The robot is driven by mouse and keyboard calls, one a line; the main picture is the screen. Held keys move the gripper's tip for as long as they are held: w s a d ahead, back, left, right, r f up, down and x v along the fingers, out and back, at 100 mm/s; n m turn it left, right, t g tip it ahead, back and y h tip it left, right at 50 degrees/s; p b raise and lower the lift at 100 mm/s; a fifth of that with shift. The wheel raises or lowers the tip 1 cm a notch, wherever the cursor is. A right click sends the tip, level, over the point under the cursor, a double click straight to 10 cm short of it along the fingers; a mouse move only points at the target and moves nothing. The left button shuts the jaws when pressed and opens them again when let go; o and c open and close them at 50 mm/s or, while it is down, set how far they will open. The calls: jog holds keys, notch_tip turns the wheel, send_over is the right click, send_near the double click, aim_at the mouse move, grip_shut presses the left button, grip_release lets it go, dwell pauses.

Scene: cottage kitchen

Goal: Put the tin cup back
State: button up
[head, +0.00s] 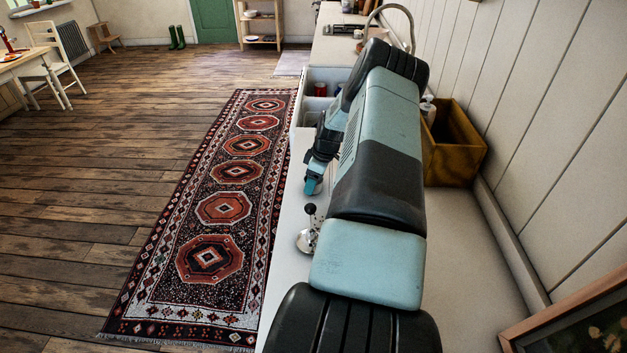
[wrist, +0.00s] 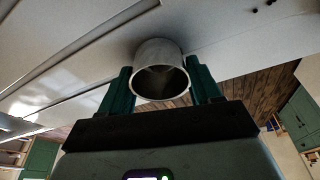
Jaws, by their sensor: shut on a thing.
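In the wrist view the tin cup (wrist: 160,75) is a plain grey metal cylinder with its round open mouth facing the camera. My gripper (wrist: 162,85) has its two green fingers on either side of the cup and is shut on it. In the head view my gripper (head: 313,183) is over the near part of the white counter (head: 290,280), left of my arm. The cup cannot be made out there. How far the cup is from the counter I cannot tell.
A shiny metal object with a dark knob (head: 307,240) stands on the counter close to my gripper. A red can (head: 320,89) is in the white sink area beyond. A wooden box (head: 460,150) stands against the wall on the right. A picture frame (head: 575,325) is at lower right.

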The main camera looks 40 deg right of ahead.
jog(key=o, duration=1)
jog(key=shift+f, duration=0.1)
jog(key=v, duration=1.2)
